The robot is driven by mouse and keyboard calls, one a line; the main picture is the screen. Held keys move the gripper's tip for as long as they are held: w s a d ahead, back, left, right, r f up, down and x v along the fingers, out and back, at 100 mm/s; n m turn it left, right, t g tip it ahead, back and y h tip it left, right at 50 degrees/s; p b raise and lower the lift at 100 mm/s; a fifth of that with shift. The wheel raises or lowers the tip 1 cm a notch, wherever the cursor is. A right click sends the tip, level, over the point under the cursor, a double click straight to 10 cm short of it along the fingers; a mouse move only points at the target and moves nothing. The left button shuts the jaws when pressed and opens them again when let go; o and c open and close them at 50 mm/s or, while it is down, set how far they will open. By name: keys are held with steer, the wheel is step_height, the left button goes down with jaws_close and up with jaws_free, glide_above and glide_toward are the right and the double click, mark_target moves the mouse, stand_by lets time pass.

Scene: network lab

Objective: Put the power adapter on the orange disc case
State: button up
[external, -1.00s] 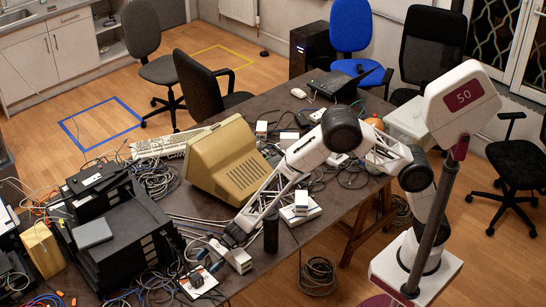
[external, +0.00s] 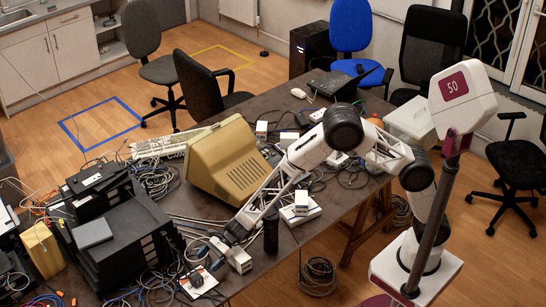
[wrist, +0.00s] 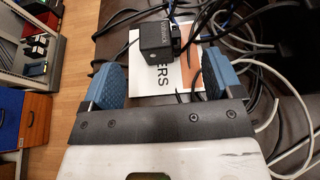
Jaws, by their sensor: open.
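The power adapter (wrist: 155,40) is a small black block with pale lettering and a cord. It sits on a flat white and orange case (wrist: 186,68) with large dark letters, the orange disc case by its look. In the external view the adapter (external: 197,281) shows as a dark block on the pale case (external: 209,286) near the table's front edge. My gripper (wrist: 163,76) is open, with its blue pads apart on either side of the adapter and case. No contact between pads and adapter shows.
Loose cables (wrist: 268,75) crowd the right side of the wrist view. A black equipment stack (external: 122,245) stands left of the case, and a beige monitor (external: 230,160) stands behind. The table edge and open floor lie close on the left in the wrist view.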

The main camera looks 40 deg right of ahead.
steer(key=w+d+r+n+g+h, duration=0.15)
steer(key=d+r+n, duration=0.45)
steer(key=d+r, duration=0.95)
steer(key=s+d+r+n+h, duration=0.15)
steer(key=d+r, duration=0.25)
steer(key=d, duration=0.7)
steer(key=s+d+r+n+h, duration=0.1)
steer(key=d+r+n, duration=0.3)
steer(key=d, duration=0.6)
steer(key=s+d+r+n+t+h, duration=0.1)
steer(key=s+d+r+n+h, duration=0.1)
steer(key=s+d, duration=0.6)
steer(key=s+d+r+n+t+h, duration=0.1)
steer(key=s+d+h, duration=0.3)
steer(key=d, duration=1.4)
steer(key=s+d+r+n+t+h, duration=0.2)
steer(key=s+d+n+h, duration=0.1)
steer(key=s+d, duration=0.8)
steer(key=shift+s+d+r+h, duration=0.3)
steer(key=shift+s+d+r, duration=0.05)
steer(key=shift+d, duration=0.8)
